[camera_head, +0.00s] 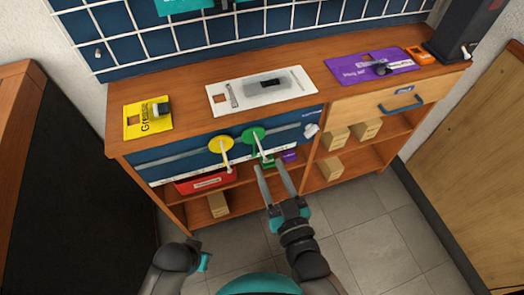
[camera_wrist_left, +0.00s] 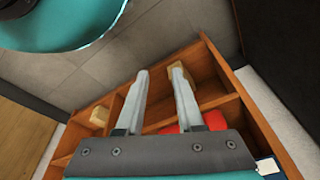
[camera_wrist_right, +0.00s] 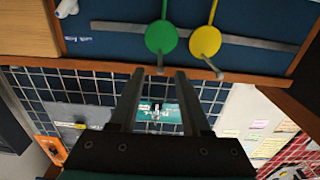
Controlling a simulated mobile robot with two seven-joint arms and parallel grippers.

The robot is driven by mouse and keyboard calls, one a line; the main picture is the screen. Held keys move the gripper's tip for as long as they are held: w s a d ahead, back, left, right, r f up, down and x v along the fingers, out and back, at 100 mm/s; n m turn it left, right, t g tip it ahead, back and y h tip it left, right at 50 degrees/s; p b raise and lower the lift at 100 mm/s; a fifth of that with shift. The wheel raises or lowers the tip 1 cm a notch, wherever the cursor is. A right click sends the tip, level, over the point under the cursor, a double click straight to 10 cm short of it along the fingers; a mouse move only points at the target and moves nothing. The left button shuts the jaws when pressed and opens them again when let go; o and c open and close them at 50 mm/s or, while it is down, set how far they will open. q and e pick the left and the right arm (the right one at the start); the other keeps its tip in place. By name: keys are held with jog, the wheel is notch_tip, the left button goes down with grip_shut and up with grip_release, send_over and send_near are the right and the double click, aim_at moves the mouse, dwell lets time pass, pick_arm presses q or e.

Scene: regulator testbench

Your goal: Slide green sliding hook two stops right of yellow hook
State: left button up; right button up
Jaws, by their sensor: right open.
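The green sliding hook (camera_head: 253,135) has a round disc with a pale rod hanging from it. It sits on the grey rail (camera_head: 180,158) across the blue panel, just right of the yellow hook (camera_head: 220,143). My right gripper (camera_head: 269,166) is open and empty, its fingers pointing up at the panel below the green disc. In the right wrist view the green hook (camera_wrist_right: 160,37) lines up between the fingertips (camera_wrist_right: 158,72), and the yellow hook (camera_wrist_right: 205,40) is beside it. My left gripper (camera_wrist_left: 160,72) is open and empty in the left wrist view, low before the shelves.
A white numbered-looking strip (camera_head: 195,175) runs under the panel; its marks are too small to read. Below are a red bin (camera_head: 205,182) and wooden blocks (camera_head: 333,168) on shelves. A drawer handle (camera_head: 402,106) projects at right. Rail space right of the green hook is clear.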

aim_at(265, 158)
jog(key=b+x, duration=0.1)
jog(key=x, duration=0.3)
jog(key=shift+w, duration=0.15)
pick_arm(q)
jog(key=shift+t, duration=0.4)
jog(key=shift+w+d+r+b, duration=0.1)
jog(key=shift+w+r, duration=0.25)
jog(key=shift+r, duration=0.3)
jog(key=shift+w+r+b, duration=0.15)
jog(key=shift+w+r, duration=0.25)
jog(key=shift+r, duration=0.25)
jog(key=shift+w+d+r+b, duration=0.1)
jog(key=shift+w+r, duration=0.25)
jog(key=shift+r, duration=0.3)
pick_arm(e)
jog(key=shift+x, duration=1.05)
grip_shut()
